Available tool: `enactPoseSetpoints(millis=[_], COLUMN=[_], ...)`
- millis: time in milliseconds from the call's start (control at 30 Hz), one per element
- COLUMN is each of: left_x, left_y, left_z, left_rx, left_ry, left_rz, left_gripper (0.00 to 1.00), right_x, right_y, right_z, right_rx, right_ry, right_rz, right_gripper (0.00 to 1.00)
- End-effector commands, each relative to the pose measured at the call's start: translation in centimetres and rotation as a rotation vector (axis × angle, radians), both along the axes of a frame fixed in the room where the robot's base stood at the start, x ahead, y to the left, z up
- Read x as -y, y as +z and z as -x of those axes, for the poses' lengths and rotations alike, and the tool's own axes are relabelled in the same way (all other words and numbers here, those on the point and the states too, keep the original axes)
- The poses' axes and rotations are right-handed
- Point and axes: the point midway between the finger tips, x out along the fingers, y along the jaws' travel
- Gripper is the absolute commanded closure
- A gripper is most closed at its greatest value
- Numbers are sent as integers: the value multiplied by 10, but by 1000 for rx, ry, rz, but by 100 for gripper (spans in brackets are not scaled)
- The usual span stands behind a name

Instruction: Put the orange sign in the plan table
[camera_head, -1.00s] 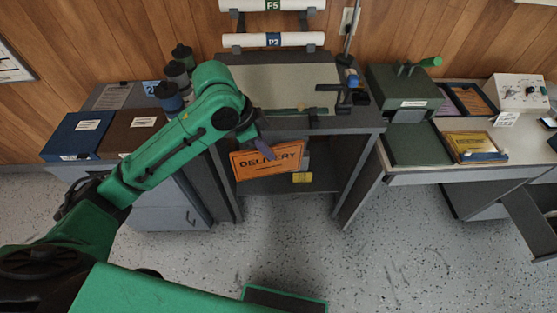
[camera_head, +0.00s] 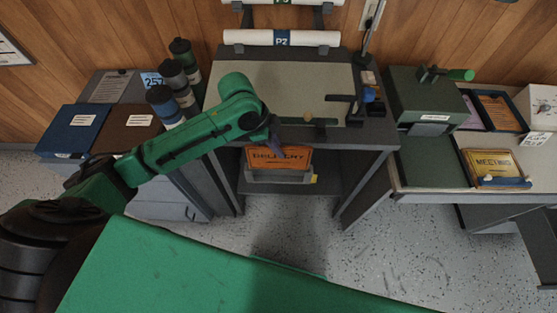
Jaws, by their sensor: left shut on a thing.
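The orange sign (camera_head: 264,158), lettered "DELIVERY", is at the front opening of the plan table, above its lower shelf. My left gripper (camera_head: 276,148) is shut on the sign near its upper edge; the fingertips are partly hidden by the wrist. The plan table (camera_head: 312,77) has a pale sloped top and a dark open space with a shelf (camera_head: 325,180) beneath. A grey holder-like piece (camera_head: 262,176) shows just below the sign; I cannot tell whether the sign touches it. My right gripper is not in view.
Blue and brown boxes (camera_head: 72,131) and several dark tubes (camera_head: 182,82) stand to the left. At the right, a desk (camera_head: 440,185) holds a green machine (camera_head: 430,95) and a yellow "MEETING" sign (camera_head: 492,163). The floor in front is clear.

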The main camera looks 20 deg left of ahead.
Motion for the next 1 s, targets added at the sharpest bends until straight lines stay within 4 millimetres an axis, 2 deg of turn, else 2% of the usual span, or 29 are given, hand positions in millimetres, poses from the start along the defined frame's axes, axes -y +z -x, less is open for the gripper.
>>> enactPoseSetpoints(millis=[100,233,433,767,800,833,867,1000], left_x=[0,0,0,0,0,0,0,0], left_y=[-22,-36,-72,-80,-79,-79,-79,-79], left_z=[0,0,0,-1,-1,-1,-1,-1], left_rx=[-1,0,-2,2,2,2,2,2], left_ry=[1,1,2,1,1,1,1,1], left_rz=[-1,0,1,0,0,0,0,0], left_gripper=[100,100,100,100,76,65,58,58], right_x=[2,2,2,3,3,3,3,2], right_y=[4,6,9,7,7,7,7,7], right_z=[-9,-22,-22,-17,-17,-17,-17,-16], right_rx=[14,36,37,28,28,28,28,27], right_ry=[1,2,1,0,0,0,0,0], right_rz=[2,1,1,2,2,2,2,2], right_gripper=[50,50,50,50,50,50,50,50])
